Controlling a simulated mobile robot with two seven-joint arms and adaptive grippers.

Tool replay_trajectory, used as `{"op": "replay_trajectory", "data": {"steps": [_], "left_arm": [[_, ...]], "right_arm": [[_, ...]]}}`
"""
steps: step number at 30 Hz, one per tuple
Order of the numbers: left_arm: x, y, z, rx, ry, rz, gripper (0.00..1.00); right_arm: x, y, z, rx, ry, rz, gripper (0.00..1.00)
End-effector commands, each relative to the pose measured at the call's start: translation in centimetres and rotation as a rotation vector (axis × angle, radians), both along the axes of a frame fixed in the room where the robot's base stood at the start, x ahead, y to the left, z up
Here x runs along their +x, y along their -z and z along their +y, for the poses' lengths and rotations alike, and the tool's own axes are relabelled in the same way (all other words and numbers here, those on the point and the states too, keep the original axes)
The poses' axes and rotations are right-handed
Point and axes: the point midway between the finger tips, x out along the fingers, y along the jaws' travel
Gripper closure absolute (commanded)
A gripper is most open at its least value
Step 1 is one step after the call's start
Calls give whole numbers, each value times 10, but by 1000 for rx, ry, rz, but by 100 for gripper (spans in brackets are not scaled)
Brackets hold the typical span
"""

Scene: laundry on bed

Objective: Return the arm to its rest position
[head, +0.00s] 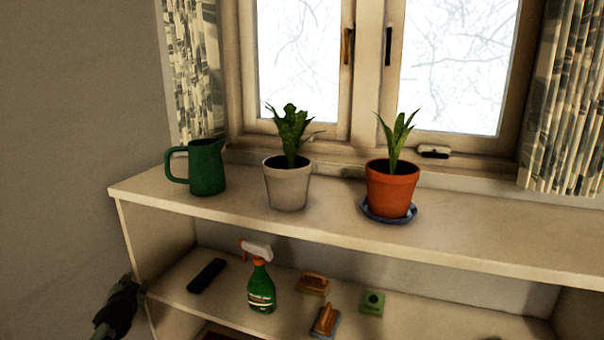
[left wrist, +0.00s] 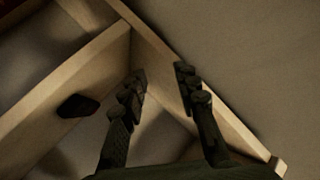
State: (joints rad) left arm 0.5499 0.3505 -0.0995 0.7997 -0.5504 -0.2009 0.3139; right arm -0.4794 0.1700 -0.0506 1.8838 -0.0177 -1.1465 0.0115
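My left gripper (head: 135,288) is at the lower left of the head view, beside the left end of the shelf unit (head: 500,250). In the left wrist view my left gripper (left wrist: 160,78) has its two fingers apart with nothing between them. Wooden boards of the shelf unit (left wrist: 62,82) lie beyond the fingers there; I cannot tell whether a finger touches them. My right gripper is in neither view.
A green jug (head: 207,168), a plant in a grey pot (head: 287,185) and one in a terracotta pot (head: 390,188) stand on top. Below are a black remote (head: 207,275), a spray bottle (head: 261,285), brushes (head: 313,284) and a green box (head: 372,302). Grey wall (head: 80,110) stands left.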

Motion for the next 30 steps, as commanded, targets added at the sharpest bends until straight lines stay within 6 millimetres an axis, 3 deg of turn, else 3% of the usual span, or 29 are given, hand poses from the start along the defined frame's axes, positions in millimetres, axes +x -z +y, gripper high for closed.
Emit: {"op": "replay_trajectory", "data": {"steps": [1, 4, 11, 17, 26, 30], "left_arm": [[-14, 19, 15, -29, -90, 81, 69], [-47, 55, 34, -86, -230, 250, 69], [-117, 112, 32, -211, -393, 579, 69], [-173, 141, 9, -315, -447, 842, 69], [-239, 192, -55, -299, -335, 852, 69], [-288, 211, -93, -310, -274, 862, 69]], "right_arm": [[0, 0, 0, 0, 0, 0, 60], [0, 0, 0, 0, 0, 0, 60], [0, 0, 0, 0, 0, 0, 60], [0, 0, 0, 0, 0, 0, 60], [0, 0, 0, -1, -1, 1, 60], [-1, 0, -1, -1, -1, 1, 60]]}}
